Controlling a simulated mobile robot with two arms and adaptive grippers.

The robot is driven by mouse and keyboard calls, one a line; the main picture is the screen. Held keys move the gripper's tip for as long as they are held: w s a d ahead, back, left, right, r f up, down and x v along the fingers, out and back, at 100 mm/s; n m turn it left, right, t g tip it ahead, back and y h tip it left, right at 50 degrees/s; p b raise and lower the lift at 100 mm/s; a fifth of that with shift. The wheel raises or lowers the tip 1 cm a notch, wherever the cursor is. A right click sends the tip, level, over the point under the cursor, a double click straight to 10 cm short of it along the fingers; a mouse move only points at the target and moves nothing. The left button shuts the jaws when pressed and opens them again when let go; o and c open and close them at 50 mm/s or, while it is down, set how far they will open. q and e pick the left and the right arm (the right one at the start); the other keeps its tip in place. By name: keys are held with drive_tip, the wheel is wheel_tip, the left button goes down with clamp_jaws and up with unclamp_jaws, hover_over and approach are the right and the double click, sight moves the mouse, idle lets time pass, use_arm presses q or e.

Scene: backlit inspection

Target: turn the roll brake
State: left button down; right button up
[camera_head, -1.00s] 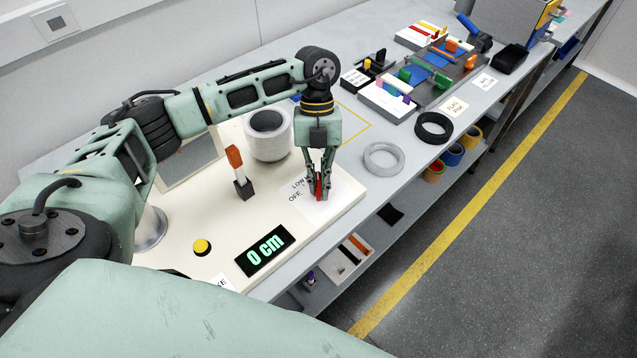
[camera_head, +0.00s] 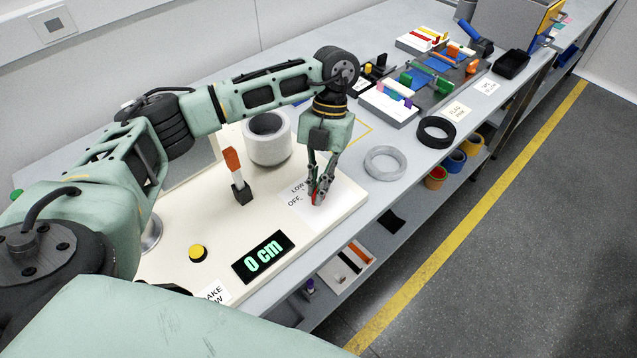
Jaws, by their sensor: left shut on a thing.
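Which mark the knob points to cannot be told. A pale grey roll (camera_head: 268,142) stands behind the gripper on the board. A black display (camera_head: 263,257) reads 0 cm. My right gripper is not in view.
An orange-red lever on a black base (camera_head: 237,178) and a yellow button (camera_head: 198,253) stand left of the gripper. A grey ring (camera_head: 385,163) and black ring (camera_head: 436,132) lie to the right. Farther back are coloured parts on trays (camera_head: 402,112).

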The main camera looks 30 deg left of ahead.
use_arm(q)
drive_tip(key=shift+w+r, duration=0.1)
drive_tip(key=shift+r, duration=0.05)
drive_tip(key=c, duration=1.9)
unclamp_jaws()
drive_tip(key=shift+o, duration=0.2)
drive_tip(key=v, duration=1.2)
